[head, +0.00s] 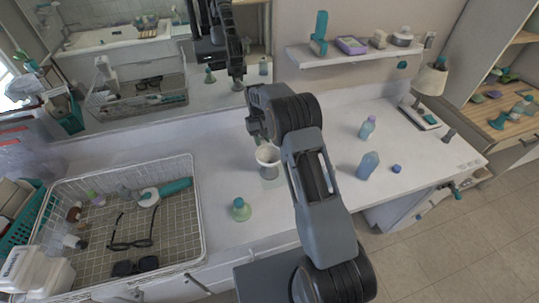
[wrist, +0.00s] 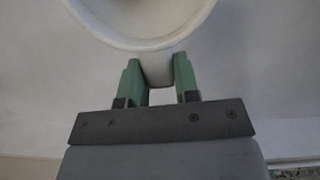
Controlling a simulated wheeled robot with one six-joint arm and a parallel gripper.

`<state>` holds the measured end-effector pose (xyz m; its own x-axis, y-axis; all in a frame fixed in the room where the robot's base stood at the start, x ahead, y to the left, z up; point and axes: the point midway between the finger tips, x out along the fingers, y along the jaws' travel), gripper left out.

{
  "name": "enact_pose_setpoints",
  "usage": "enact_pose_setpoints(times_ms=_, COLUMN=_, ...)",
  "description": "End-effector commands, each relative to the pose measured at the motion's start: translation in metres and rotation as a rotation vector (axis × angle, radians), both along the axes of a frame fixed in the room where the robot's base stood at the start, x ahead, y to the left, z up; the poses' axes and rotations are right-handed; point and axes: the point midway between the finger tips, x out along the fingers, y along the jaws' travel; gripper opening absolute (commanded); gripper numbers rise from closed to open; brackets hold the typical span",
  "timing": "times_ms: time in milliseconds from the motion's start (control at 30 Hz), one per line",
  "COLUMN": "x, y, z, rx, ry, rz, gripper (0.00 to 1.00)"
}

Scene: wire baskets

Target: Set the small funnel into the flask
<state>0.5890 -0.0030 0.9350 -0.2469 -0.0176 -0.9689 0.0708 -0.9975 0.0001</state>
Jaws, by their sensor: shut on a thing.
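The small funnel (head: 268,156) is pale and wide-mouthed, and shows in the head view above the white counter, left of my arm. In the wrist view, the funnel's wide bowl (wrist: 140,35) fills the top of the picture, and its narrow stem sits between the two green fingers of my gripper (wrist: 158,75). My gripper (head: 258,132) is shut on the funnel. The flask (head: 240,210) looks yellow-green with a teal upper part. It stands upright on the counter, below and left of the funnel, apart from it. The flask is not in the wrist view, and its opening is too small to make out.
A wire basket (head: 197,212) with glasses and bottles fills the left of the counter. Two bottles (head: 368,165) (head: 367,127) and a small blue item (head: 396,169) stand right of my arm. A lamp (head: 430,80) stands farther right. A mirror and shelf (head: 350,58) are behind.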

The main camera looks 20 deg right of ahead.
Motion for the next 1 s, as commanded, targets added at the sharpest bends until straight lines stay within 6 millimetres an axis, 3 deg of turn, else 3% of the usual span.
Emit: enact_pose_setpoints(times_ms=1000, x=0.0, y=0.0, z=0.02, rx=0.0, ry=0.0, rz=0.0, gripper=0.08)
